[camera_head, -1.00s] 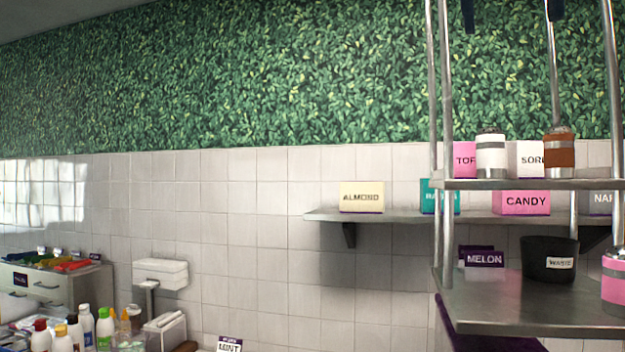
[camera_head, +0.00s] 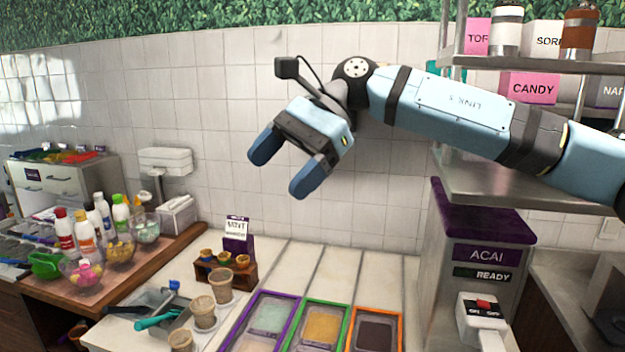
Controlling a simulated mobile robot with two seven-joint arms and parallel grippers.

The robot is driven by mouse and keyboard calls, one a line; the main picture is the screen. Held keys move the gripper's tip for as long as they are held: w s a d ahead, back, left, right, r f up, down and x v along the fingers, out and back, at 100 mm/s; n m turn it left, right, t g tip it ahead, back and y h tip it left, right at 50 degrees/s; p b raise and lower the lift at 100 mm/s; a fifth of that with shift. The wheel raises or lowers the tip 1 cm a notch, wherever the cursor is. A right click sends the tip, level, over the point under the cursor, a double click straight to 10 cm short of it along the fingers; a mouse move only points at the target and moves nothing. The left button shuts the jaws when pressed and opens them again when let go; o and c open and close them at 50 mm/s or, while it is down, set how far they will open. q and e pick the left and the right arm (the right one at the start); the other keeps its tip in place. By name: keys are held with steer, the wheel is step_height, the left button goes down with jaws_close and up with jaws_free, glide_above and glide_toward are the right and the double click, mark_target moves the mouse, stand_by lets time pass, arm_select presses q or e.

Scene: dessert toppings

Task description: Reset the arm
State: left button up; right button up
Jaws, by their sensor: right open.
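My right arm reaches in from the right across the upper middle of the head view. Its right gripper (camera_head: 284,172) is open, with two blue fingers spread apart and nothing between them. It hangs in the air in front of the white tiled wall, above the counter. My left gripper is not in view.
Bottles (camera_head: 85,235) and bowls stand on a wooden board at left. A metal shelf (camera_head: 490,185) and an acai machine (camera_head: 480,255) stand at right. The air left of the gripper is clear.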

steer(key=s+a+f+m+g+y, duration=0.25)
steer(key=a+f+m+y, duration=0.25)
steer(key=f+m+y, duration=0.55)
steer(key=w+d+f+m+t+h, duration=0.15)
steer(key=d+f+m+t, duration=0.45)
steer(key=f+m+t, duration=0.85)
steer(key=w+d+f+m+t+h, duration=0.15)
steer(key=d+f+m+t, duration=0.55)
steer(key=m, duration=1.3)
steer(key=s+d+f+m+h, duration=0.3)
steer(key=f+m, duration=0.1)
steer(key=f, duration=0.3)
steer(key=s+d+f+m+t+h, duration=0.1)
steer(key=s+d+f+m+h, duration=0.25)
steer(key=f, duration=0.25)
steer(key=s+d+f+m+h, duration=0.2)
steer(key=s+f+m+h, duration=0.15)
steer(key=f, duration=0.35)
steer(key=s+d+f+m+g+h, duration=0.3)
steer(key=s+d+f+m, duration=0.3)
steer(key=s+f, duration=0.5)
steer(key=s+d+g, duration=0.1)
steer(key=s+d, duration=0.1)
steer(key=s, duration=0.1)
